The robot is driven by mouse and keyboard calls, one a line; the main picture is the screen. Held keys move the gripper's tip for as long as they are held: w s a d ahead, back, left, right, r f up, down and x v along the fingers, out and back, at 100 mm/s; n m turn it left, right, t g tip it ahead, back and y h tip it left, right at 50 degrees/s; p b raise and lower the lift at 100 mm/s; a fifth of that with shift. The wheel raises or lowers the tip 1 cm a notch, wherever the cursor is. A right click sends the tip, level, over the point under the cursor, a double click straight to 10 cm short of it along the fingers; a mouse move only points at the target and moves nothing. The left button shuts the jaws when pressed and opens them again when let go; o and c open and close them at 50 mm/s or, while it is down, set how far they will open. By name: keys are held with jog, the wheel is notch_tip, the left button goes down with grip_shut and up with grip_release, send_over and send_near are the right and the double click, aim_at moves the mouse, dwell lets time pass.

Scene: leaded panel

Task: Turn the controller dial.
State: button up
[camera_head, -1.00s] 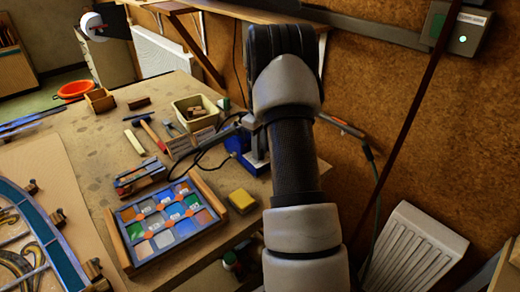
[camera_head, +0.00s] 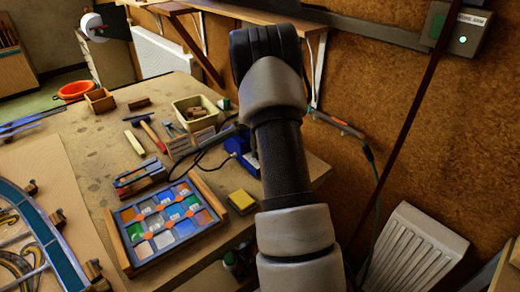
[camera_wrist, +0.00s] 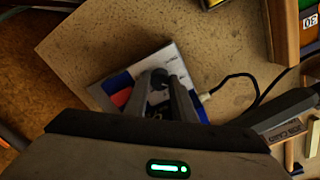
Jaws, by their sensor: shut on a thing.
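The controller (camera_wrist: 119,82) is a small box with white, blue and red faces, standing on the table in the wrist view. Its dark dial (camera_wrist: 159,80) shows between the fingertips. My gripper (camera_wrist: 161,92) is shut on the dial, with one finger on each side of it. In the head view the blue controller (camera_head: 237,143) is partly covered by my arm, and my gripper is hidden there. How far the dial is turned cannot be seen.
A cable (camera_wrist: 228,78) runs from the controller towards a soldering iron holder or tool (camera_wrist: 290,120) on the right. A tray of coloured glass (camera_head: 165,222) and a yellow sponge (camera_head: 241,201) lie nearby. The wall (camera_head: 450,130) is close on the right.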

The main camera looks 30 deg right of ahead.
jog(key=shift+m, duration=1)
jog(key=o, duration=1.1)
jog(key=shift+c, duration=0.2)
jog(key=shift+r, duration=0.15)
notch_tip(320, 180, up, 17)
jog(key=shift+p, duration=0.35)
jog(key=shift+r, duration=0.1)
